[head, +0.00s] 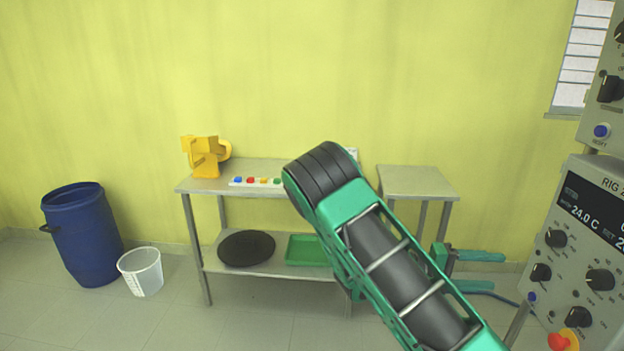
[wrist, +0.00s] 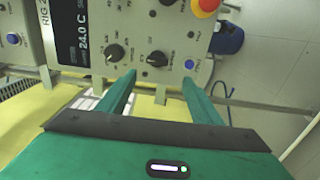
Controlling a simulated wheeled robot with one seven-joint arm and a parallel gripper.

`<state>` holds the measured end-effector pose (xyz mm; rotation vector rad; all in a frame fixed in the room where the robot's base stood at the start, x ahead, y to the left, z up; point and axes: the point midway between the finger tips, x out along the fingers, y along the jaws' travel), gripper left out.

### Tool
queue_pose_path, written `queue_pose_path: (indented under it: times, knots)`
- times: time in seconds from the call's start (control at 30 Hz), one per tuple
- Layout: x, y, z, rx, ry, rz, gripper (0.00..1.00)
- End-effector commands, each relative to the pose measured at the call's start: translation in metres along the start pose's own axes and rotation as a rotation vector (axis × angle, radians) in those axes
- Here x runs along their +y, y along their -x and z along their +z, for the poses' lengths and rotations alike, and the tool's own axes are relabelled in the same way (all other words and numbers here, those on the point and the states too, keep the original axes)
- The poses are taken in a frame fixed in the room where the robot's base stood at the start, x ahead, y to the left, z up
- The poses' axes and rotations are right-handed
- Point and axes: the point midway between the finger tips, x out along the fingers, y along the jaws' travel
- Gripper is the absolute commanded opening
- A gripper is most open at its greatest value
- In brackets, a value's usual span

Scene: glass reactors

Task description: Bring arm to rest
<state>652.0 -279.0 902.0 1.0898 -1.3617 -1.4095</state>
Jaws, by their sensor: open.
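My green arm crosses the middle of the head view, its dark elbow joint in front of the steel bench. My gripper (head: 497,271) shows beyond the arm, low at the right, with its two teal fingers pointing right. In the wrist view my gripper (wrist: 160,80) is open, with its fingers well apart and nothing held between them. The control panel (wrist: 150,25) with knobs and a 24.0 C display lies beyond the fingertips. I cannot tell the exact gap between them.
The rig panel (head: 585,235) stands close at the right, with a red button (head: 563,341). The steel bench (head: 230,180), a smaller table (head: 418,182), a blue drum (head: 85,240) and a white bucket (head: 141,273) stand along the wall. Floor at the front left is clear.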

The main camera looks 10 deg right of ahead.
Motion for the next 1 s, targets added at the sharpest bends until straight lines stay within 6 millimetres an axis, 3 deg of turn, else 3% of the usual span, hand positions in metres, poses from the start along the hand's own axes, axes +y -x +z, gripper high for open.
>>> queue_pose_path:
  times: [0.3, 0.47, 0.73, 1.0]
  knots:
    - [-0.008, -0.033, 0.046, -0.171, -0.02, -0.307, 0.59]
    - [-0.012, -0.04, 0.074, -0.255, -0.037, -0.493, 0.59]
    - [-0.009, -0.035, 0.117, -0.35, -0.076, -0.793, 0.59]
    - [0.006, -0.017, 0.157, -0.387, -0.127, -1.067, 0.59]
